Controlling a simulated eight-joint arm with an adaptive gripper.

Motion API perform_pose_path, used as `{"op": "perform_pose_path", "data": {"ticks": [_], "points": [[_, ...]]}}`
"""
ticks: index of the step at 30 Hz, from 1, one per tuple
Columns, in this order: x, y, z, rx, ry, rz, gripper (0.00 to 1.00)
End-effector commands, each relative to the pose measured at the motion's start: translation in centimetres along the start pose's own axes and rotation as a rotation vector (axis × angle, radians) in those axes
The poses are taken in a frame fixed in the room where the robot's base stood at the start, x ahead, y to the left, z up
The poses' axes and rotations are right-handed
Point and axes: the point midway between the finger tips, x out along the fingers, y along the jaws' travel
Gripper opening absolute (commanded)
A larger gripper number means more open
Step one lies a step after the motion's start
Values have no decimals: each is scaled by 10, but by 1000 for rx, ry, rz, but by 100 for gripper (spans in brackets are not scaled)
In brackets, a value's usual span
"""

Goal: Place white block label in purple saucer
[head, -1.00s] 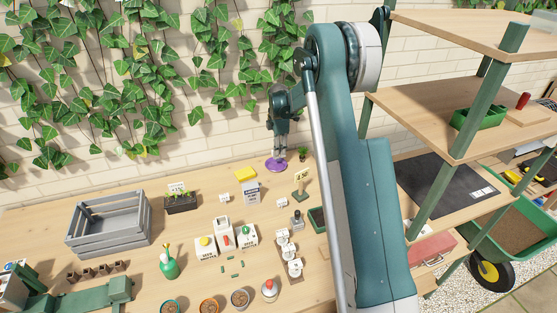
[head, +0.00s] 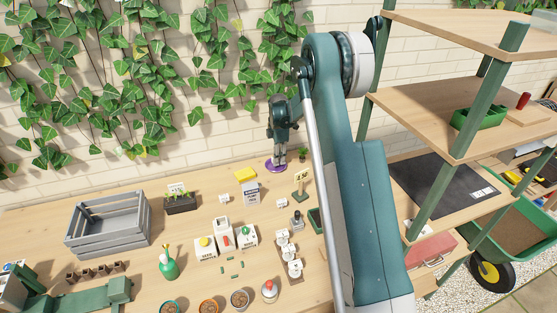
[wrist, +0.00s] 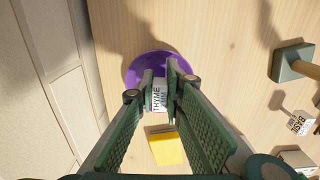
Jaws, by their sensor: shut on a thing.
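My gripper (head: 279,161) points down over the purple saucer (head: 270,168) at the back of the table. In the wrist view my gripper (wrist: 160,88) is shut on a white block label (wrist: 159,99) with THYME printed on it. The label lies within the near part of the saucer's outline (wrist: 137,70), and the fingers hide part of both. I cannot tell whether the label touches the saucer. The label does not show clearly in the head view.
A yellow block (head: 245,174) lies close by the saucer; it also shows in the wrist view (wrist: 166,148). Small white blocks (head: 224,198), a BASIL label (wrist: 299,122) and a sign on a green base (head: 300,183) stand nearer. The brick wall is close behind.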

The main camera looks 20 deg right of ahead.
Motion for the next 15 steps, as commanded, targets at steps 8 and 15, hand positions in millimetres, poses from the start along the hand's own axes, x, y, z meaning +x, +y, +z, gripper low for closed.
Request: {"op": "perform_pose_path", "data": {"ticks": [8,15], "points": [[2,0,0,0,0,0,4],[3,0,0,0,0,0,26]]}}
